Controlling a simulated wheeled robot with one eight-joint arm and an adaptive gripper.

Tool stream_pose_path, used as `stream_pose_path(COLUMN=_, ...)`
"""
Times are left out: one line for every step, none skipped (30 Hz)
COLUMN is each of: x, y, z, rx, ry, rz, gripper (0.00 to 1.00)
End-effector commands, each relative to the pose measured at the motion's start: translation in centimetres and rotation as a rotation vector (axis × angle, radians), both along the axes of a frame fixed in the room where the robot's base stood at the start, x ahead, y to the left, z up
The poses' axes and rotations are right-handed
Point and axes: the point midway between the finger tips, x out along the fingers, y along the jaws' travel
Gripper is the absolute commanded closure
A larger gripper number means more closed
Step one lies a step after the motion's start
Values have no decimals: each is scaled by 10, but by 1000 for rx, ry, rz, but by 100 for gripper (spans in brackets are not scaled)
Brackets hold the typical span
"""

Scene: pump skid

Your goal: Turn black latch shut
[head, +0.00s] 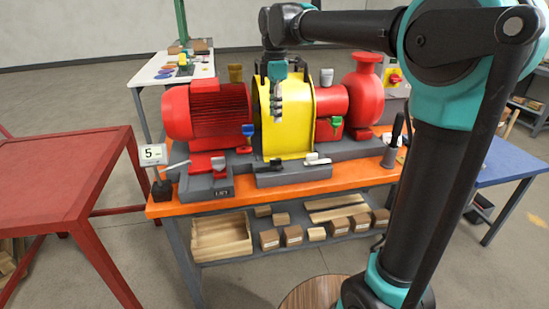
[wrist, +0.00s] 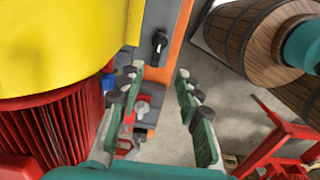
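The black latch (head: 273,165) is a small dark handle on the grey base, low in front of the yellow guard (head: 298,122). In the wrist view the latch (wrist: 158,45) sits on a grey plate by the orange table edge, just beyond the gap between the fingertips. Whether it is latched cannot be told. My gripper (head: 277,112) points down in front of the yellow guard, above the latch and apart from it. In the wrist view the fingers (wrist: 159,72) are spread, with nothing between them.
A pale-handled latch (head: 316,159) lies right of the black one. The red finned motor (head: 205,108) stands left, the red pump (head: 362,90) right.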

Motion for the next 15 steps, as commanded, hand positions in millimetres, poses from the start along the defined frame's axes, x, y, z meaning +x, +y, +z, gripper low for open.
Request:
stream_pose_path(x=0, y=0, z=-6, rx=0, ry=0, rz=-1, gripper=66)
stream_pose_path(x=0, y=0, z=-10, rx=0, ry=0, rz=-2, gripper=66)
stream_pose_path(x=0, y=0, z=-17, rx=0, ry=-1, rz=-2, gripper=66)
stream_pose_path(x=0, y=-1, z=-22, rx=0, ry=-1, rz=-3, gripper=66)
stream_pose_path(x=0, y=-1, z=-28, rx=0, ry=-1, rz=-3, gripper=66)
stream_pose_path(x=0, y=0, z=-36, rx=0, ry=-1, rz=-3, gripper=66)
stream_pose_path(x=0, y=0, z=-42, rx=0, ry=-1, rz=-4, gripper=66)
stream_pose_path(x=0, y=-1, z=-48, rx=0, ry=-1, rz=-4, gripper=66)
stream_pose_path(x=0, y=-1, z=-56, rx=0, ry=-1, rz=-4, gripper=66)
stream_pose_path(x=0, y=-1, z=-62, rx=0, ry=-1, rz=-4, gripper=66)
stream_pose_path(x=0, y=-1, z=-68, rx=0, ry=-1, rz=-4, gripper=66)
stream_pose_path(x=0, y=-1, z=-76, rx=0, ry=-1, rz=-5, gripper=66)
stream_pose_path(x=0, y=-1, z=-82, rx=0, ry=-1, rz=-5, gripper=66)
stream_pose_path(x=0, y=-1, z=-88, rx=0, ry=-1, rz=-5, gripper=66)
stream_pose_path(x=0, y=-1, z=-96, rx=0, ry=-1, rz=-5, gripper=66)
